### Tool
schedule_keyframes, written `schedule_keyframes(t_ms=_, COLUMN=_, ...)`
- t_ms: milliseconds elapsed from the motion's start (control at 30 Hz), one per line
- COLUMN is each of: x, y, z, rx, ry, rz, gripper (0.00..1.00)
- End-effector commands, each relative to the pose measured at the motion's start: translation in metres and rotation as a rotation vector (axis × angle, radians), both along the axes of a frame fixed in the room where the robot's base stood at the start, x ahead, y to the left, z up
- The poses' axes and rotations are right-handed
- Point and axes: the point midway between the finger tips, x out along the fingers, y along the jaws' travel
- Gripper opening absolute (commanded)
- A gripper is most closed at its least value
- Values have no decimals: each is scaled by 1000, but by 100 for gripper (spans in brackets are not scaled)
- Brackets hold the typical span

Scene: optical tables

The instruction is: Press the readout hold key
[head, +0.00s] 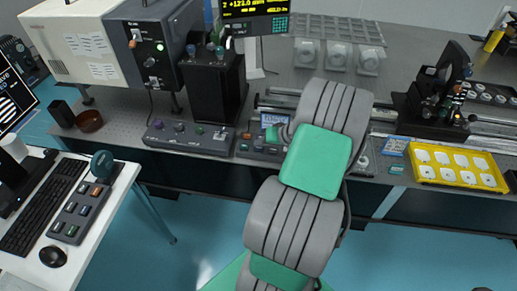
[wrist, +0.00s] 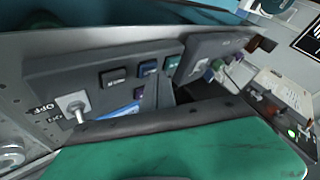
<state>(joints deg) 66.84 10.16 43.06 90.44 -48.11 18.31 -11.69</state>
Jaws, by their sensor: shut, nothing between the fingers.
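A readout (head: 252,10) with yellow digits stands at the top of the head view, with small teal keys at its lower right. A grey control box (head: 258,147) with a small lit screen sits on the table's front edge, partly behind my arm. I cannot read which key is hold. My gripper (wrist: 190,116) is shut and empty, low in front of the panel; my arm hides it in the head view.
A second control box (head: 187,138) with several knobs stands left of the first. A yellow tray (head: 457,167) lies at the right. A black optical mount (head: 435,105) stands behind the tray. A side desk holds a keyboard (head: 42,205) and a key box (head: 80,210).

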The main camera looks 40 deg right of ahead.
Motion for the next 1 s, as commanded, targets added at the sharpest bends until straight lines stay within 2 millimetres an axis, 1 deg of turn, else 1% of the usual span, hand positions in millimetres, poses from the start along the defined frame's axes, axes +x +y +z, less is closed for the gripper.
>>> schedule_keyframes(t_ms=1000, x=0, y=0, z=-8, rx=0, ry=0, rz=0, gripper=0)
